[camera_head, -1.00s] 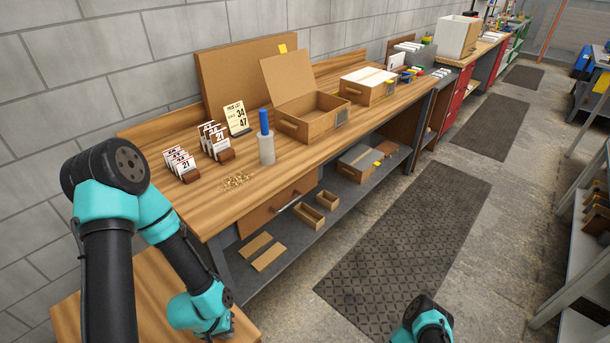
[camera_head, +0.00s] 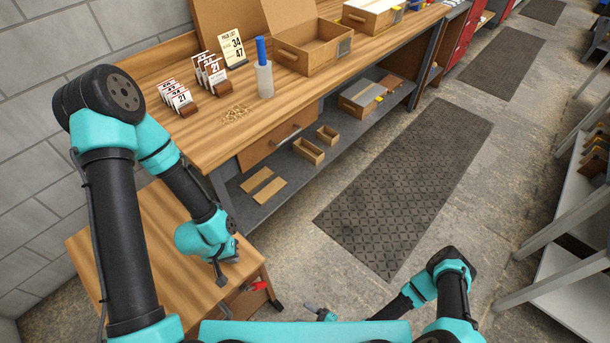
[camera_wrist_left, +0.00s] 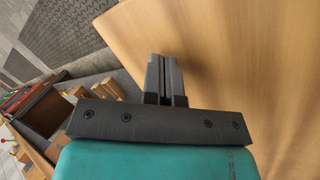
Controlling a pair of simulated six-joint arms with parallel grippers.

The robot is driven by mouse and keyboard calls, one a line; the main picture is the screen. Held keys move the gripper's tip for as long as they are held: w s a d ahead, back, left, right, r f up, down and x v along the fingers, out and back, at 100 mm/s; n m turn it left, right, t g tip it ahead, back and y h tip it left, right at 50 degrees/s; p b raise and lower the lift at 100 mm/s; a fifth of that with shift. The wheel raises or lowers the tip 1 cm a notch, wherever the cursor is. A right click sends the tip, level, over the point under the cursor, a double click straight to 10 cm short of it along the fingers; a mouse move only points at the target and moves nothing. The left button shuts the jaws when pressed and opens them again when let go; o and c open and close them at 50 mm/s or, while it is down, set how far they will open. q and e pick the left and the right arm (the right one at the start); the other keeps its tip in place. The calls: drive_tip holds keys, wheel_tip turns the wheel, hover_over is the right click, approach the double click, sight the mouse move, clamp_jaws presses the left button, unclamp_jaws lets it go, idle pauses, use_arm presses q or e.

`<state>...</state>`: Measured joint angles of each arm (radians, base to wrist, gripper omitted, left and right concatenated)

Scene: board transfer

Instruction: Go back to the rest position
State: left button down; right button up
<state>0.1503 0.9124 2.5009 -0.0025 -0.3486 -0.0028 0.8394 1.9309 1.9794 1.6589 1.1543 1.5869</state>
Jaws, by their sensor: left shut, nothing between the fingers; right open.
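My left gripper (camera_head: 221,281) is over the low wooden table at the lower left of the head view, pointing down. In the left wrist view its two dark fingers (camera_wrist_left: 165,57) are together with nothing between them, beside bare wood. My right gripper (camera_head: 309,306) shows at the bottom middle of the head view, over the floor. It is small there, open, and no object shows in it. My right arm comes in from the lower right.
The low wooden table (camera_head: 150,245) has a bare top; a red-handled item (camera_head: 259,286) is at its right edge. Floor around the dark mat (camera_head: 400,185) is clear.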

sight(263, 288)
drive_tip(key=shift+x, duration=8.7)
drive_tip(key=shift+s, duration=0.15)
drive_tip(key=v, duration=0.6)
drive_tip(key=shift+s+d, duration=0.15)
drive_tip(key=shift+d, duration=0.25)
drive_tip(key=shift+a, duration=0.15)
drive_tip(key=shift+x, duration=3.35)
drive_tip(key=f+v, duration=0.1)
drive_tip(key=v, duration=1.6)
drive_tip(key=shift+r, duration=0.55)
